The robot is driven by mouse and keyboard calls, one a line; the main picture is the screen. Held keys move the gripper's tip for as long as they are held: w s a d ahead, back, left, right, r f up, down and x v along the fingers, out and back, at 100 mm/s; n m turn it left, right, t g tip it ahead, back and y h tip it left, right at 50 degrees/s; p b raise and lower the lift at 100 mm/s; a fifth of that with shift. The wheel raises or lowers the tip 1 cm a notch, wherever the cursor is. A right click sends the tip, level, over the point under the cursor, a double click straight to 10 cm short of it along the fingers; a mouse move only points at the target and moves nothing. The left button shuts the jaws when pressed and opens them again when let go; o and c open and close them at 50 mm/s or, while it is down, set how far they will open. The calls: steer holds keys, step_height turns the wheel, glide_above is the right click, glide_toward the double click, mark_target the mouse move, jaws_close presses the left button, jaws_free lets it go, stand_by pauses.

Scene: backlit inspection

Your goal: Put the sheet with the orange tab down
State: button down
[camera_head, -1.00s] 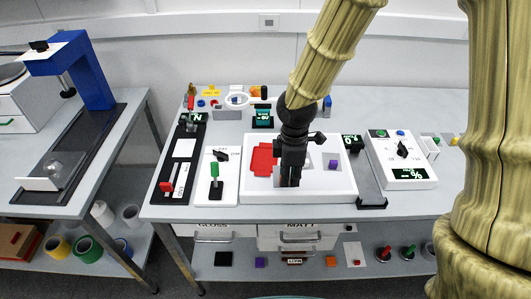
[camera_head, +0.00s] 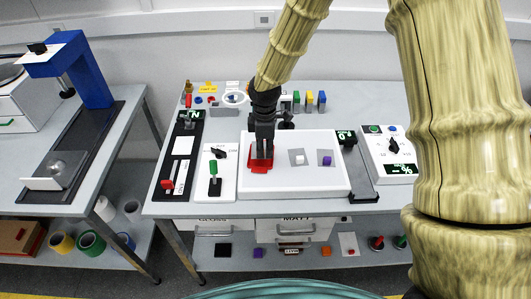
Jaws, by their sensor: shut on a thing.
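My gripper (camera_head: 262,157) points down over the left part of a white panel (camera_head: 310,186) on the table. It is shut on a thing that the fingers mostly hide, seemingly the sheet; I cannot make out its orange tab. A red area (camera_head: 257,169) lies on the panel below and around the fingertips. Whether the held thing touches it cannot be told. Right of the gripper, two small grey sheets lie on the panel, one with a white tab (camera_head: 300,159) and one with a purple tab (camera_head: 327,160).
Left of the panel stand a white board with a green-topped lever (camera_head: 213,169) and a black board with a red slider (camera_head: 168,185). A dark tray (camera_head: 362,194) and a dial box (camera_head: 391,150) stand to the right. Small coloured objects line the back. The panel's right front is clear.

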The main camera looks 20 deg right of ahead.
mark_target(265, 156)
step_height(265, 156, down, 2)
steer(key=shift+f+p, duration=0.2)
steer(key=shift+p, duration=0.4)
steer(key=shift+f, duration=0.2)
steer(key=shift+s+f, duration=0.1)
steer(key=shift+f, duration=0.2)
steer(key=c, duration=1.7)
jaws_free()
steer(key=shift+o, duration=1.4)
steer(key=shift+r, duration=0.45)
step_height(265, 156, up, 12)
steer(key=b, duration=0.4)
steer(key=shift+f, duration=0.15)
